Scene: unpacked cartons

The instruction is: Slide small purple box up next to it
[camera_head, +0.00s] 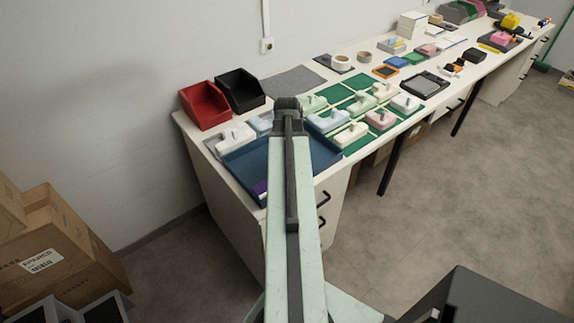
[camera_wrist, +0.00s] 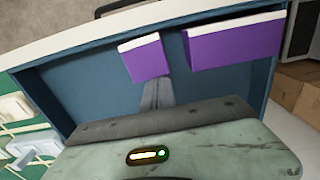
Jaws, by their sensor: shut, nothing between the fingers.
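In the wrist view, a small purple box (camera_wrist: 146,60) with a white edge along its top sits inside a blue tray (camera_wrist: 85,82). A larger purple box (camera_wrist: 235,43) with a similar white edge lies to its right, with a narrow gap between them. My gripper (camera_wrist: 156,84) is shut and empty. Its tips are just below the small box in the picture; I cannot tell whether they touch it. In the head view, the blue tray (camera_head: 240,172) is at the table's near end, with a purple patch (camera_head: 260,188) partly hidden by my arm.
Red (camera_head: 205,105) and black (camera_head: 239,90) bins stand behind the tray. Green mats (camera_head: 337,93) with several pale blocks lie beyond it. Cardboard cartons (camera_head: 60,240) stand on the floor at left. The tray walls bound the space around the boxes.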

